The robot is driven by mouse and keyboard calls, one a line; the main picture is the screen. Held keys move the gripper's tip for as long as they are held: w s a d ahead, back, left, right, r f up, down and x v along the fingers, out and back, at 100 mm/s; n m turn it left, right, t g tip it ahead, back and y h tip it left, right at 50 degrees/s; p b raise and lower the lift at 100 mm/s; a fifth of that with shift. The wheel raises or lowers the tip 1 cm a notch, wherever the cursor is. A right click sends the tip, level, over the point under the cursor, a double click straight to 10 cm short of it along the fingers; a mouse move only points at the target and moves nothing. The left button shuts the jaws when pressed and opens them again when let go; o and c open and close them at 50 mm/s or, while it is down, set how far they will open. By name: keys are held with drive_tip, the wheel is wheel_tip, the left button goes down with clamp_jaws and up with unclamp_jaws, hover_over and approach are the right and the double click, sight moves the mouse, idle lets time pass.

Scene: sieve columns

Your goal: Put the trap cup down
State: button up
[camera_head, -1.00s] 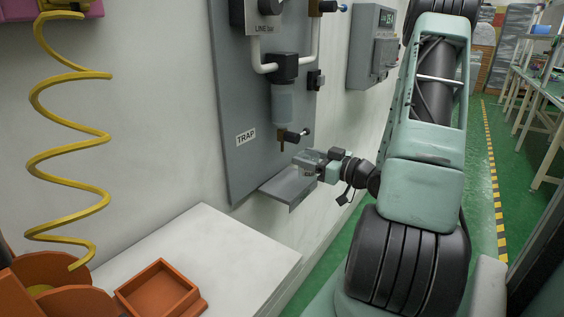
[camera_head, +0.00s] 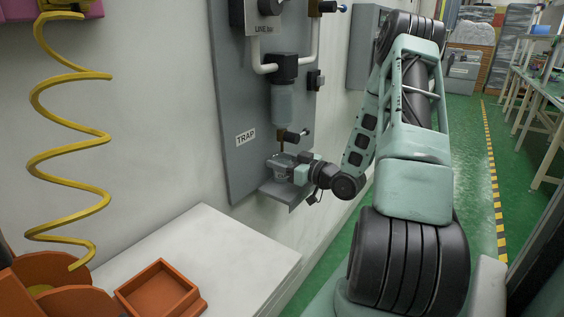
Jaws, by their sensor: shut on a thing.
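The trap cup (camera_head: 283,165) is a small clear cup just under the drain valve (camera_head: 284,141) of the trap bowl (camera_head: 284,103). My gripper (camera_head: 290,168) is shut on it from the right. The cup is above the small grey shelf (camera_head: 283,195) at the foot of the panel. The cup's base is partly hidden, and I cannot tell whether it touches the shelf. The cup looks upright. The TRAP label (camera_head: 245,138) is to the left of the valve.
The grey panel (camera_head: 236,95) stands behind the cup. A white bench top (camera_head: 235,250) with an orange tray (camera_head: 158,289) is at the lower left. A yellow coiled hose (camera_head: 70,140) hangs at the left. A grey box (camera_head: 368,50) is on the wall behind my arm.

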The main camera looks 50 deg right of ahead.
drive_tip(key=shift+f, duration=0.1)
drive_tip(key=o, duration=1)
drive_tip(key=shift+r, duration=0.2)
drive_tip(key=s, duration=0.8)
drive_tip(key=s+d, duration=0.1)
drive_tip(key=s, duration=0.3)
drive_tip(key=shift+b, duration=0.35)
drive_tip(key=shift+f, duration=0.1)
